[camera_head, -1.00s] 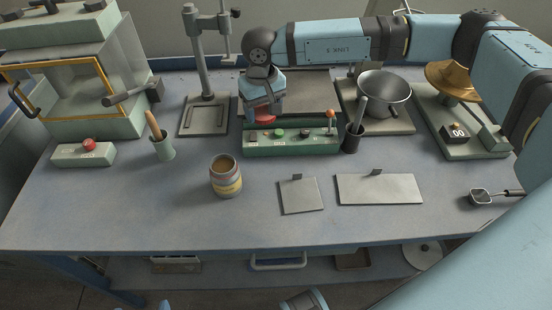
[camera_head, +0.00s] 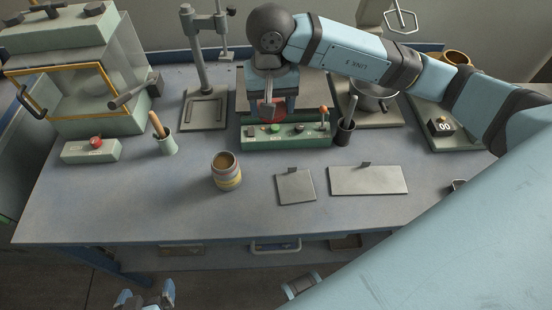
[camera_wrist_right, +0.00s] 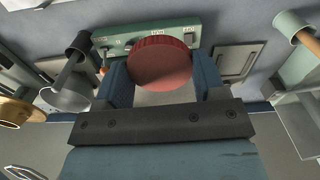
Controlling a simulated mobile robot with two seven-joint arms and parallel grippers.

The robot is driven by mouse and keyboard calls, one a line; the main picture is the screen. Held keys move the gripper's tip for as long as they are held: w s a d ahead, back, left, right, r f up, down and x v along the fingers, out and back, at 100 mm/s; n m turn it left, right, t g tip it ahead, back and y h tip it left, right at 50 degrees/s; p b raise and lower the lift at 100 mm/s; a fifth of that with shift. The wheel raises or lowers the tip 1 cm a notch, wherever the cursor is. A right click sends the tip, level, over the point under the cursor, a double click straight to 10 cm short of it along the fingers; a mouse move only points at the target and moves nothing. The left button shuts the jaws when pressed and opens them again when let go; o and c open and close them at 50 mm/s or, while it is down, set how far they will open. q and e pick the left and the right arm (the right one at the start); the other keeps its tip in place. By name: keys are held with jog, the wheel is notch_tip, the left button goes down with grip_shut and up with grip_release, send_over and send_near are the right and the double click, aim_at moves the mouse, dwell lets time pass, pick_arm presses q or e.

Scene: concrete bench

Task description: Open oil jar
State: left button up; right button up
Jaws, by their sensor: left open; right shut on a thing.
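The oil jar (camera_head: 227,177) stands upright on the bench, a round jar with pale, yellow and reddish bands. Its top is open and shows a brown inside. My right gripper (camera_head: 268,110) is over the green control box at the back of the bench, behind and right of the jar. In the right wrist view it is shut on a round red ridged lid (camera_wrist_right: 160,62), apart from the jar. The lid is mostly hidden by the gripper in the head view. My left gripper (camera_head: 146,298) is open and empty, low in front of the bench's front edge.
The green control box (camera_head: 290,139) has buttons and a lever. A cup with a wooden-handled tool (camera_head: 167,146) stands left of the jar. Two flat plates (camera_head: 368,181) lie to its right. A metal bowl (camera_head: 374,97) is partly behind my right arm. Bench in front of the jar is clear.

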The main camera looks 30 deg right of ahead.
aim_at(276, 166)
jog(key=shift+s+d+r, duration=0.2)
jog(key=shift+s+r, duration=0.05)
jog(key=shift+r, duration=0.05)
jog(key=shift+s+d+f+m, duration=0.1)
jog(key=shift+m, duration=0.2)
notch_tip(276, 166, down, 19)
jog(key=shift+f, duration=0.3)
jog(key=shift+f, duration=0.1)
jog(key=shift+f, duration=0.3)
jog(key=o, duration=1)
jog(key=shift+r, duration=0.1)
jog(key=shift+r, duration=0.1)
